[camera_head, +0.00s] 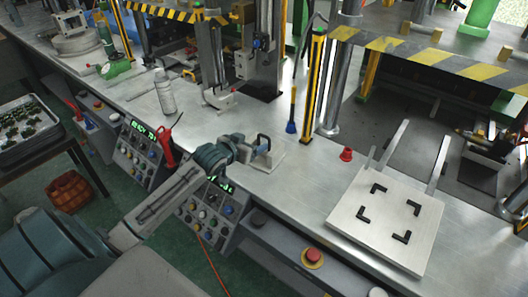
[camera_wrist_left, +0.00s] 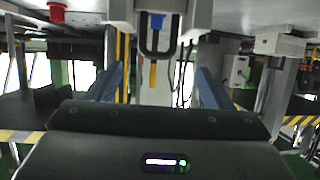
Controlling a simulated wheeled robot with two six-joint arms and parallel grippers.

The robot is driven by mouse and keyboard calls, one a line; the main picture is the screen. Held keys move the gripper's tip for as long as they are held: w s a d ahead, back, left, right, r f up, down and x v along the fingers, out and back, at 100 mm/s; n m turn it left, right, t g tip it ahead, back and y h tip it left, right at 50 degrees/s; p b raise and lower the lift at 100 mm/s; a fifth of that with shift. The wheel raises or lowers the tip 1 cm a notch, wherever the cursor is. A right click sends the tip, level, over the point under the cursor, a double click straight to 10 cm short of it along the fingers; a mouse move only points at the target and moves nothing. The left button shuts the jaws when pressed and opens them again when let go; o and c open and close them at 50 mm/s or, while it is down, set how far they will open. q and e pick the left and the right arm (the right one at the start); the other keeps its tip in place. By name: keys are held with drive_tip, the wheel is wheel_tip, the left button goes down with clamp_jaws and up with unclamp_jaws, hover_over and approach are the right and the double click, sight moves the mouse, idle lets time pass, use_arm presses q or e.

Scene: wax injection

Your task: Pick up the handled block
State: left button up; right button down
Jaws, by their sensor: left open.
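The handled block (camera_head: 270,159) is a pale grey block with a dark upright loop handle, standing on the metal worktable. My left gripper (camera_head: 251,146) is right beside it, on its left side, and hides part of it. My right gripper is not in view.
A white plate with black corner marks (camera_head: 345,218) lies right on the worktable (camera_head: 215,135). A small red piece (camera_head: 346,154), a blue-tipped tool (camera_head: 291,122), a yellow-black post (camera_head: 313,85) and a spray bottle (camera_head: 165,93) stand nearby. Control panels (camera_head: 205,205) line the front edge.

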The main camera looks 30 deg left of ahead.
use_arm(q)
drive_tip(key=p+x, duration=0.2)
drive_tip(key=x, duration=0.4)
drive_tip(key=shift+w+d+f, duration=0.1)
drive_tip(key=shift+d+f, duration=0.1)
drive_tip(key=shift+c, duration=0.7)
clamp_jaws()
drive_tip(key=shift+r, duration=0.15)
